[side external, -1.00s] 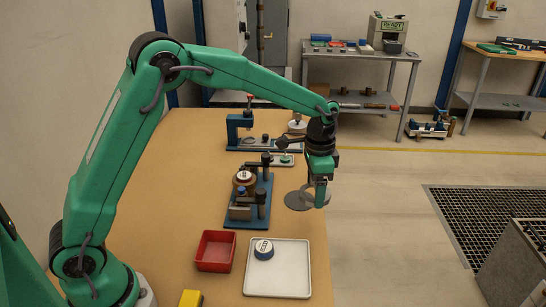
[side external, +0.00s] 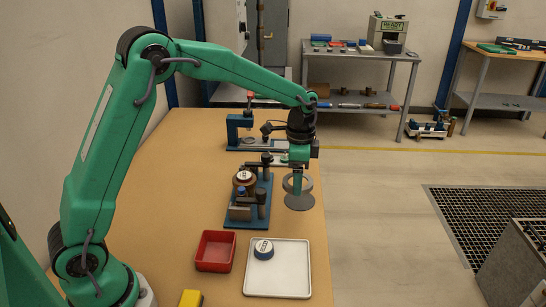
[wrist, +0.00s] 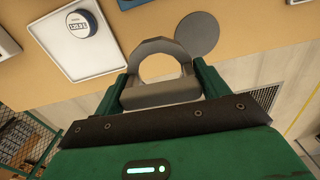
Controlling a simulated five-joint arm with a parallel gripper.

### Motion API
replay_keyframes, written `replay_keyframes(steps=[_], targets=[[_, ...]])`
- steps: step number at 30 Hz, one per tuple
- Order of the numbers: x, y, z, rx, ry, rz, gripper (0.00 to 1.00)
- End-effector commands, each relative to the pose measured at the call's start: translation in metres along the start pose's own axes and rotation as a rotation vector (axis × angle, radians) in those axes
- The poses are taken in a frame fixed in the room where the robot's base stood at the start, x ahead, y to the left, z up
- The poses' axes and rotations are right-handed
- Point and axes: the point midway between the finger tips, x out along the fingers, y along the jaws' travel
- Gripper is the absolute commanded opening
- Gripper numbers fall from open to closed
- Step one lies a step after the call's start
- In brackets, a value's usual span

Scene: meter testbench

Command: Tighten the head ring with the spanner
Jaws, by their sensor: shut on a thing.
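The spanner is a grey ring-shaped tool (wrist: 160,47). My gripper (wrist: 160,90) is shut on its thick lower part, with one green finger on each side. In the side external view my gripper (side external: 297,185) holds the spanner (side external: 309,183) above a grey round disc (side external: 299,203) at the table's right edge. A meter (side external: 243,177) with a pale face and a brownish body sits in a blue fixture (side external: 262,215), left of my gripper. The spanner is apart from the meter. I cannot make out the head ring clearly at this size.
A white tray (side external: 290,289) holds a blue round part with a white face (side external: 263,249). A red bin (side external: 216,251) stands left of it. A blue press-like stand (side external: 236,130) is at the back. The fixture's dark posts rise close to my gripper's left.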

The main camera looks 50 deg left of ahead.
Motion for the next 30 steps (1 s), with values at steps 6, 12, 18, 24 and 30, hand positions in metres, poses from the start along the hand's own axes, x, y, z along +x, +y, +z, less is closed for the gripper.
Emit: replay_keyframes(steps=[6, 12, 18, 24, 30], targets=[[-0.005, -0.024, 0.037, 0.143, 0.001, -0.002, 0.47], [-0.008, -0.041, 0.072, 0.281, 0.001, -0.002, 0.47], [-0.012, -0.055, 0.107, 0.418, 0.001, -0.002, 0.47], [-0.014, -0.064, 0.136, 0.536, 0.0, -0.001, 0.47], [-0.015, -0.068, 0.152, 0.605, 0.0, -0.001, 0.47]])
